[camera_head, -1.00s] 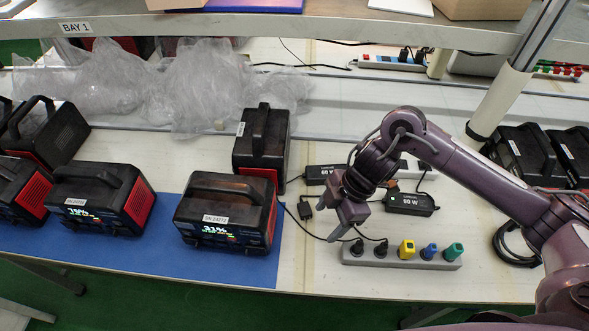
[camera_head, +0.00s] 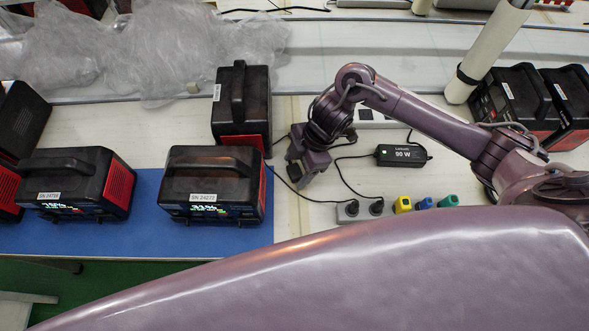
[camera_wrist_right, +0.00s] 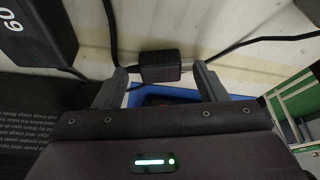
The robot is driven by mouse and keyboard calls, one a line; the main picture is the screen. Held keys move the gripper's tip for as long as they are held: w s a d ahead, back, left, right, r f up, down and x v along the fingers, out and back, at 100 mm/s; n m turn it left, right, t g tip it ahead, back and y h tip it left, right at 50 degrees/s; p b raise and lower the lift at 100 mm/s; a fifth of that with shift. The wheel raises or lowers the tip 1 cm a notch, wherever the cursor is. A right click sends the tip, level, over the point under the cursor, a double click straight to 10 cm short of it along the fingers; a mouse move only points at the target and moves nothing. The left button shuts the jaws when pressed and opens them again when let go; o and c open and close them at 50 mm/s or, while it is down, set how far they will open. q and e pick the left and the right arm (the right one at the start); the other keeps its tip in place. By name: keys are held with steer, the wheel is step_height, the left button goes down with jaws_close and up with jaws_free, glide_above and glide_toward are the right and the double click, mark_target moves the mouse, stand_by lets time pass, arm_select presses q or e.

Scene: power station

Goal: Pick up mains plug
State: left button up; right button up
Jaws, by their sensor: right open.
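The mains plug (camera_wrist_right: 160,66) is a small black block in the right wrist view, lying on the white bench with a black cable running from it. My right gripper (camera_wrist_right: 162,80) is open, with one finger on each side of the plug. I cannot tell whether either finger touches it. In the head view my right gripper (camera_head: 303,176) points down at the bench, right of the blue mat, and hides the plug. My left gripper is not in view.
Black power units stand on and behind the blue mat (camera_head: 150,238). Crumpled clear plastic (camera_head: 200,60) lies at the back.

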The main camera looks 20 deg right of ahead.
mark_target(297, 170)
steer(key=shift+f, duration=0.1)
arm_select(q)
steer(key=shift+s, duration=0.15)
arm_select(e)
steer(key=c, duration=1)
